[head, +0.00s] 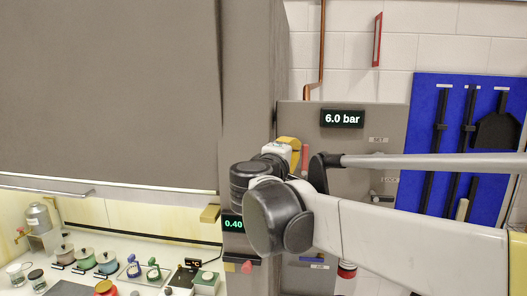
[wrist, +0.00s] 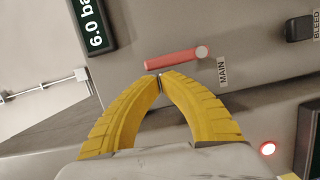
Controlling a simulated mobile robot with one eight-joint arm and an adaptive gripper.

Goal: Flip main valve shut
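The main valve lever is a red handle (wrist: 175,60) on the grey panel in the wrist view, with a pale round pivot at its right end and the label MAIN (wrist: 222,72) beside it. In the head view the red lever (head: 305,157) stands upright, just right of my gripper. My gripper (wrist: 160,77) has yellow curved fingers whose tips come together just below the lever's free end in the wrist view. It looks shut and empty. Whether the tips touch the lever is unclear. In the head view my gripper (head: 293,146) is partly hidden behind my wrist.
A display (head: 342,118) reads 6.0 bar above the lever. A dark BLEED knob (wrist: 299,28) sits on the same panel. A 0.40 display (head: 233,224) is on a cabinet at lower left. A counter with pots (head: 85,258) and a blue tool board (head: 425,120) flank the panel.

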